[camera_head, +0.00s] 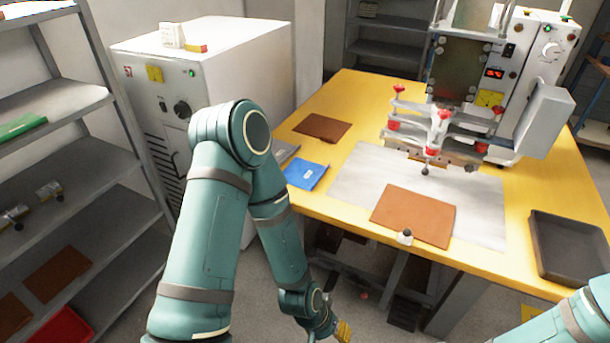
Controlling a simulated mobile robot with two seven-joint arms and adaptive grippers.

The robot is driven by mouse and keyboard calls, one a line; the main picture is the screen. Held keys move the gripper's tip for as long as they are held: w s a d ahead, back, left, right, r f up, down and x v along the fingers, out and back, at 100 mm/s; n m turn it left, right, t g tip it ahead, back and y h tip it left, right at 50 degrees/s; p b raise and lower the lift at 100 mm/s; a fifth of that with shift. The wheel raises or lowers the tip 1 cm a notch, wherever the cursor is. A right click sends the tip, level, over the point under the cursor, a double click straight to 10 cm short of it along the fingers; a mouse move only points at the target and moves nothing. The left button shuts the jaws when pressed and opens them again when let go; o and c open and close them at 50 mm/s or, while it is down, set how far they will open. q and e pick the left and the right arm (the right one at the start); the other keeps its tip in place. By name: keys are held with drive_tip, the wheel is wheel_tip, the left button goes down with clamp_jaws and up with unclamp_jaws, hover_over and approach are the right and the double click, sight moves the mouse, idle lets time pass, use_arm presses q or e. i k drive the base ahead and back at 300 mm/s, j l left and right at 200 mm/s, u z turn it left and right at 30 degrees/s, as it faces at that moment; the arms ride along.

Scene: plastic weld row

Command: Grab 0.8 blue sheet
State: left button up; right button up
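A blue sheet (305,175) lies flat on the left edge of the yellow table (350,98), just right of my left arm's elbow. It bears small markings that are too small to read. My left arm bends down in front of the table. My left gripper (343,331) is at the bottom edge of the view, well below and apart from the blue sheet. It is partly cut off, so its opening cannot be told. Part of my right arm shows at the bottom right; its gripper is out of view.
A brown sheet (321,127) lies behind the blue sheet. Another brown sheet (413,215) lies on a pale mat (350,180) before the welding machine (470,75). A dark tray (570,247) is at right. A white cabinet (235,65) and shelves (60,185) stand left.

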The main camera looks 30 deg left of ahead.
sight(304, 174)
drive_tip(key=j+z, duration=0.1)
drive_tip(key=z, duration=0.45)
drive_tip(key=j+z, duration=0.75)
drive_tip(key=k+j+z, duration=0.1)
drive_tip(key=j, duration=0.25)
drive_tip(key=k+j+z, duration=0.1)
drive_tip(key=j, duration=0.2)
drive_tip(key=k+j+z, duration=0.1)
drive_tip(key=j, duration=0.25)
